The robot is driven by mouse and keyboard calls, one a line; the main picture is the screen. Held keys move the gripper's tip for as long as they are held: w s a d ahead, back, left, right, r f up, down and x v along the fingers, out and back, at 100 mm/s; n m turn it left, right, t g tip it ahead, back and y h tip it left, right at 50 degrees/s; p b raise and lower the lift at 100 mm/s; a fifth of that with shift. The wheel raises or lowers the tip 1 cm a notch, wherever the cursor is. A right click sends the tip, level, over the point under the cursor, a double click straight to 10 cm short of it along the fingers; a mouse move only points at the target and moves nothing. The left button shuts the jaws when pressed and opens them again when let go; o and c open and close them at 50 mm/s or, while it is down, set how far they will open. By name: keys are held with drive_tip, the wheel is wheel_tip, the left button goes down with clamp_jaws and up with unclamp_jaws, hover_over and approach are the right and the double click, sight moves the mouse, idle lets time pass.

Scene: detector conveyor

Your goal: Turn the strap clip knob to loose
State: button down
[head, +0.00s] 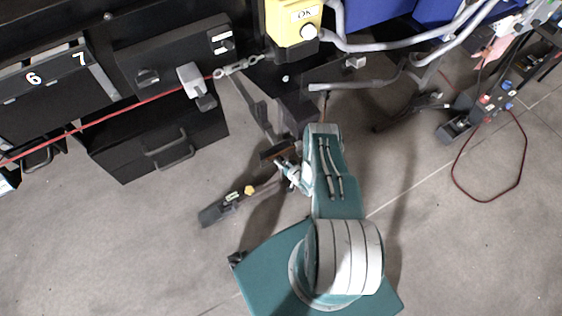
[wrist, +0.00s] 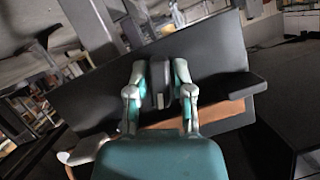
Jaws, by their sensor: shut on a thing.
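In the wrist view my gripper (wrist: 158,68) has its two teal and white fingers closed on the sides of a grey upright knob (wrist: 160,82). The knob stands against a dark plate (wrist: 215,72) with a brown lower edge. I take it for the strap clip knob, but its setting cannot be read. In the head view my gripper (head: 284,166) is at the left of my teal arm, by a small dark, brown-edged part (head: 276,150). The knob itself cannot be made out there.
A dark bar with a yellow knob (head: 249,190) shows left of my gripper. A black drawer box (head: 155,140) and a red strap (head: 110,119) are at upper left. A yellow OK box (head: 293,22) hangs at the top. A red cable loop (head: 487,198) lies right on open floor.

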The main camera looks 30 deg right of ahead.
drive_tip(key=n+h, duration=0.2)
drive_tip(key=n, duration=0.1)
idle(0.4)
drive_tip(key=c, duration=0.6)
unclamp_jaws()
drive_tip(key=v, duration=1.2)
